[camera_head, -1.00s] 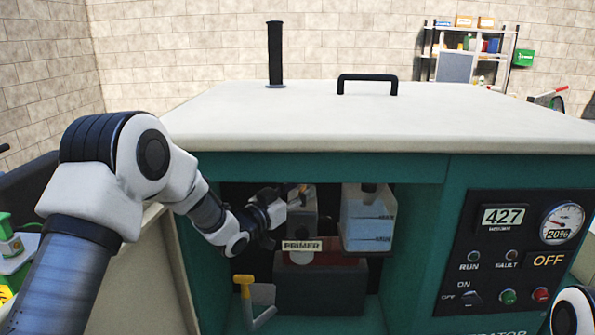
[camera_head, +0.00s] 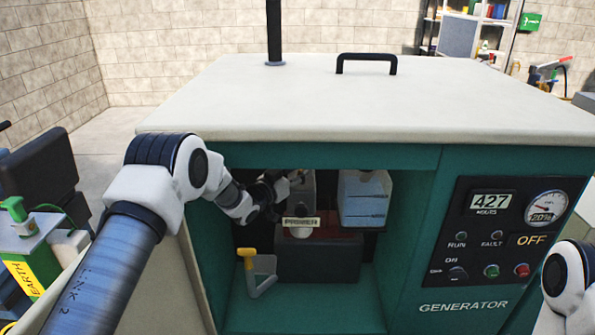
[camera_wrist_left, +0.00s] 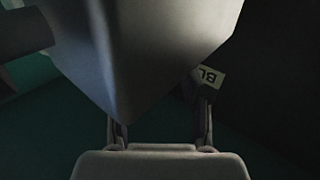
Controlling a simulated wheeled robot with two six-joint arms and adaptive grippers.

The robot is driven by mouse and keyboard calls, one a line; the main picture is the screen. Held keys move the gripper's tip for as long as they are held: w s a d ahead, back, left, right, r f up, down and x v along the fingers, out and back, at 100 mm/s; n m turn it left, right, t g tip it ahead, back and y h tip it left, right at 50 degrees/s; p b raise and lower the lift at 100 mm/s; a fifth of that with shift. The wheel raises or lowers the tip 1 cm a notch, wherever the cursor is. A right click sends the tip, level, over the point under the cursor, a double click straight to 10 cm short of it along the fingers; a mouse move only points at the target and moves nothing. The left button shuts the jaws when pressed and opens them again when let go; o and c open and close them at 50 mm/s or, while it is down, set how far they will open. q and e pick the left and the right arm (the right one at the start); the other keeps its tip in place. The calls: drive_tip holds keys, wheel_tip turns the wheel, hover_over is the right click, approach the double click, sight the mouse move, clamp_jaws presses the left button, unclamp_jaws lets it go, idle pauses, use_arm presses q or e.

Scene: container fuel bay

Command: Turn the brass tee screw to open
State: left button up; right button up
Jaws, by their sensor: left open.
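My left gripper (camera_head: 280,188) is inside the open bay of the teal generator, at the upper left, beside a grey body (camera_head: 303,186) above the PRIMER label (camera_head: 301,222). In the left wrist view the gripper (camera_wrist_left: 160,118) has its two fingers apart, with nothing clearly held between them. A large grey block (camera_wrist_left: 140,50) fills the upper middle there, and a partly covered label starting "BL" (camera_wrist_left: 209,77) shows by the right finger. I cannot make out the brass tee screw; the gripper or grey body may hide it. My right gripper is out of view.
A translucent blue-filled container (camera_head: 364,205) hangs right of the gripper. Below are a dark red-topped box (camera_head: 335,258) and a yellow-handled lever (camera_head: 247,256). The bay's top edge (camera_head: 330,156) is just above my arm. The control panel (camera_head: 510,235) is at the right.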

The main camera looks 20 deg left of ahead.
use_arm(q)
clamp_jaws()
idle(1.1)
unclamp_jaws()
drive_tip(key=shift+d, duration=0.15)
drive_tip(key=shift+s+a, duration=0.2)
drive_tip(key=shift+a, duration=0.05)
drive_tip(key=v, duration=0.7)
drive_tip(key=shift+d, duration=0.15)
drive_tip(key=shift+c, duration=0.4)
